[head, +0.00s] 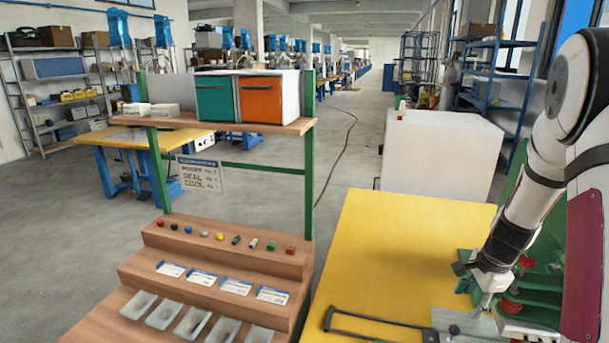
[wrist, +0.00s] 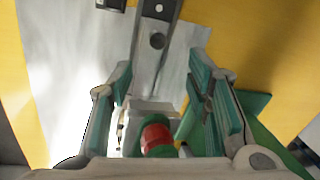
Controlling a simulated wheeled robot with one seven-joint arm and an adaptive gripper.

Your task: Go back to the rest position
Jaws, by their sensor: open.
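My arm reaches in from the right side of the head view. My gripper (head: 482,296) is low over the right part of the yellow table (head: 400,235), beside green machine parts (head: 535,290). In the wrist view, my gripper (wrist: 162,75) has its two teal-padded fingers well apart. A grey metal bar (wrist: 155,42) with a round hole shows between and beyond them. A pale block (wrist: 150,108) and a red and green knob-like part (wrist: 156,135) show low between the fingers. I cannot tell whether the fingers touch any of these.
A black-framed tool (head: 375,318) lies at the table's front. A wooden stepped rack (head: 200,243) with small parts, cards and trays stands left, below teal (head: 215,97) and orange (head: 262,98) boxes. A white cabinet (head: 440,155) stands behind the table. The table's middle is clear.

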